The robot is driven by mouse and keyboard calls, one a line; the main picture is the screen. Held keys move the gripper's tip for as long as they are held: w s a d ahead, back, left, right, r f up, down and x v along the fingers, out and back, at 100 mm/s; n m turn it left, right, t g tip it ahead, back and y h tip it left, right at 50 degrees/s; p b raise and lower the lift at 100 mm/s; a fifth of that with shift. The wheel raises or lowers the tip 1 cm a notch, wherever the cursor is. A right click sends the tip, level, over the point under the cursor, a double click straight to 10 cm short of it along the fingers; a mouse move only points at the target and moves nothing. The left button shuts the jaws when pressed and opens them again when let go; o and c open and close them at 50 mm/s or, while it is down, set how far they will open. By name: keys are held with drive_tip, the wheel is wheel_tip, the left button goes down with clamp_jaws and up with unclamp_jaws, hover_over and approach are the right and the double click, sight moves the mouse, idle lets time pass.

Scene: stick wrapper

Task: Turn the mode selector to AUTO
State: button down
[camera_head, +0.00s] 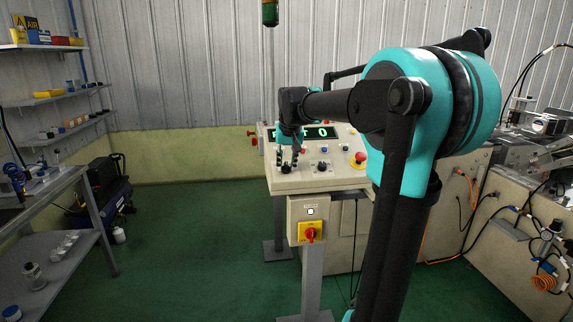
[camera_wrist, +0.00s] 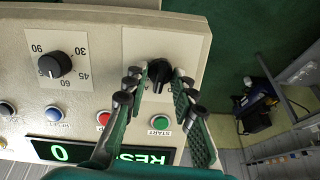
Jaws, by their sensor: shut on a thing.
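The mode selector (camera_wrist: 159,74) is a black knob on a pale plate at the console's corner, seen in the wrist view. My gripper (camera_wrist: 160,78) reaches over the panel with one finger on each side of the knob. It is shut on the knob. The knob's pointer direction and the mode labels on its plate cannot be read, partly because the fingers cover them.
A second black knob (camera_wrist: 55,65) with a numbered scale sits beside it. Red (camera_wrist: 103,118) and green START (camera_wrist: 161,122) buttons lie close to my fingers. A lit display (camera_wrist: 95,151) is behind them. A red emergency button (camera_head: 360,157) is at the panel's right.

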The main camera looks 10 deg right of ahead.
drive_tip(key=m, duration=0.4)
drive_tip(key=shift+d+m+y, duration=0.1)
drive_tip(key=shift+m+y, duration=0.2)
drive_tip(key=shift+m, duration=1.3)
drive_tip(key=c, duration=1.2)
unclamp_jaws()
drive_tip(key=shift+s, duration=0.1)
drive_tip(key=v, duration=1.2)
